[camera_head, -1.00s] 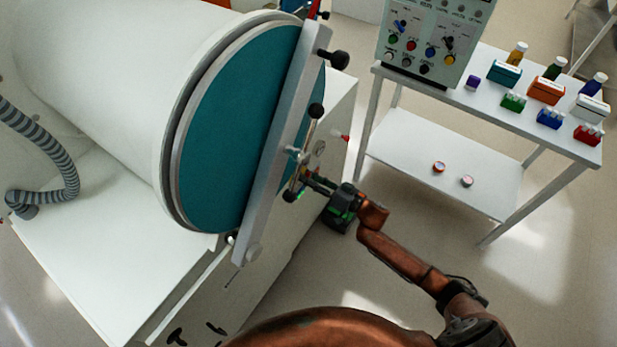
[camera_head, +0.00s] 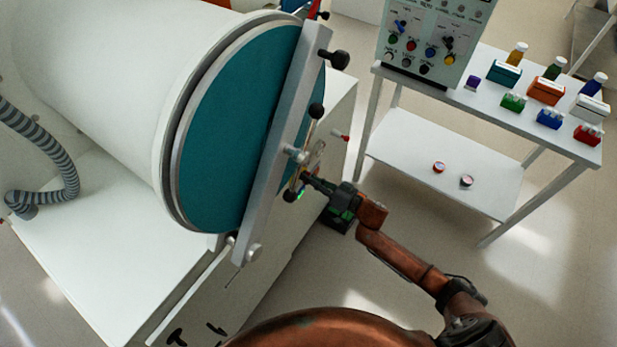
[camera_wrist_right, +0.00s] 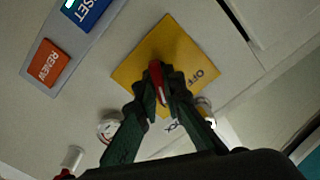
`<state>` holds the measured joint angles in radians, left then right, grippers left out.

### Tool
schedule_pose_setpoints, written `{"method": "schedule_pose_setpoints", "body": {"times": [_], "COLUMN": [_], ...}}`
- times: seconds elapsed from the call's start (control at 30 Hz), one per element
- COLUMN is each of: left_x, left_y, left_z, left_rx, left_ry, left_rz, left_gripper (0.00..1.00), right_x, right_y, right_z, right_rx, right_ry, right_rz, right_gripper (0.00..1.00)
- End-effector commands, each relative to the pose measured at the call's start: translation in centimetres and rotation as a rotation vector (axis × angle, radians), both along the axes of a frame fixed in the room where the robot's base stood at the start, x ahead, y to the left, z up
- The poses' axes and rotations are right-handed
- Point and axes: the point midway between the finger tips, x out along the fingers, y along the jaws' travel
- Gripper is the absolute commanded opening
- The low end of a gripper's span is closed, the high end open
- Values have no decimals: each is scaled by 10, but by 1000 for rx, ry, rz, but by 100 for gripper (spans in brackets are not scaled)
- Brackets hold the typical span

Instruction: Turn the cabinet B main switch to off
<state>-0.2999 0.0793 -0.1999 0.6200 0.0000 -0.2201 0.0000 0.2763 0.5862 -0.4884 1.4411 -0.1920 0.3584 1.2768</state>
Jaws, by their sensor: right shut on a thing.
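The main switch shows in the right wrist view as a yellow plate (camera_wrist_right: 185,45) with a red handle (camera_wrist_right: 156,80) in front of it. The word OFF is printed near the plate's right corner; other lettering is hidden. My right gripper (camera_wrist_right: 157,92) is shut on the red handle, its two green-black fingers on either side. The handle runs roughly up and down the picture, and I cannot tell which mark it points to. In the head view my right gripper (camera_head: 308,180) reaches the cabinet front beside the round teal door (camera_head: 235,125), which hides the switch. My left gripper is not in view.
Blue RESET (camera_wrist_right: 88,10) and orange REVIEW (camera_wrist_right: 48,63) buttons sit on a grey panel near the switch. Door clamp bar (camera_head: 283,140) and black-knobbed handles stand close to my right gripper. A white table (camera_head: 440,160) with bottles and boxes stands at right.

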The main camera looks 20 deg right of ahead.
Motion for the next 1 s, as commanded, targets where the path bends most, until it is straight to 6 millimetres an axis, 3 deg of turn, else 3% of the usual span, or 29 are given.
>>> {"method": "schedule_pose_setpoints", "body": {"times": [1.0], "left_x": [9], "left_y": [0], "left_z": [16], "left_rx": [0], "left_ry": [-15], "left_rz": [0], "left_gripper": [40], "right_x": [0], "right_y": [0], "right_z": [1], "right_rx": [-388], "right_ry": [-299], "right_rz": [-8], "right_gripper": [0]}}
